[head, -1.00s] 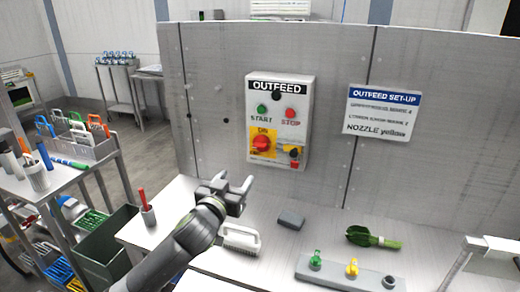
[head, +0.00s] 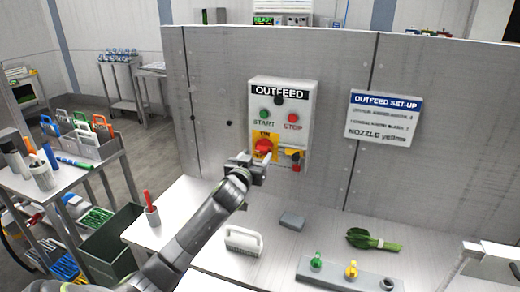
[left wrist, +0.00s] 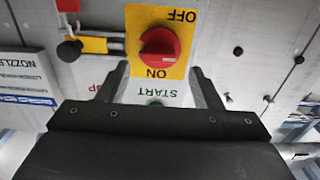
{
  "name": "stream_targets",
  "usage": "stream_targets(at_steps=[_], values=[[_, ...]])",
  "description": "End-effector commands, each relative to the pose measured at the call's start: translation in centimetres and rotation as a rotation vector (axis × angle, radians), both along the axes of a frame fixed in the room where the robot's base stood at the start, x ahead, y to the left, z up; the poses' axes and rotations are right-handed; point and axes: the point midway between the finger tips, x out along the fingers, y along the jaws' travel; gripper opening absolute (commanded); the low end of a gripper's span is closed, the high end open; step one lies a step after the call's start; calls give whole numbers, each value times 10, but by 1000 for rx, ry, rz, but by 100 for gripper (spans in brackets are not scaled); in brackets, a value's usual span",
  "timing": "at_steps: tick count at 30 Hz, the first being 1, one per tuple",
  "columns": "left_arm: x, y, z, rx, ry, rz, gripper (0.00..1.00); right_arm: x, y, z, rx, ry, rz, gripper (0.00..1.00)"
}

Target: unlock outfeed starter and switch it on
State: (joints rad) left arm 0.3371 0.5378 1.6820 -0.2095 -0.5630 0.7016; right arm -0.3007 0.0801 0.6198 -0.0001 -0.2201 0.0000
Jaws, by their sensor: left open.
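The OUTFEED starter box (head: 308,98) is fixed to the grey panel, with a green START button (head: 264,115) and a red STOP button (head: 292,118). Its red rotary switch (head: 263,147) sits on a yellow plate marked ON and OFF; it also shows in the left wrist view (left wrist: 160,48). Right of the switch in the head view is a yellow bracket with a black knob (left wrist: 69,50) and a red part (head: 296,168), too small to identify surely. My left gripper (head: 256,161) is open just in front of the switch, fingers apart (left wrist: 158,72), holding nothing. My right gripper is out of view.
An OUTFEED SET-UP sign (head: 383,118) hangs on the panel to the right.

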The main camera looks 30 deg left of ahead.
Motion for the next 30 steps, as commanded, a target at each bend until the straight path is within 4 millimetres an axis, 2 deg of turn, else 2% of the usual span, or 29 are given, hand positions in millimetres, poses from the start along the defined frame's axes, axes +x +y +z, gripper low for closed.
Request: stream_targets(at_steps=[3,9,23,30], values=[[16,3,2,-1,1,0,59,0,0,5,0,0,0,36],[33,8,1,0,0,0,59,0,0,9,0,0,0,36],[40,9,0,0,0,-1,59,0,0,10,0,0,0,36],[40,9,0,0,0,-1,29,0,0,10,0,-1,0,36]])
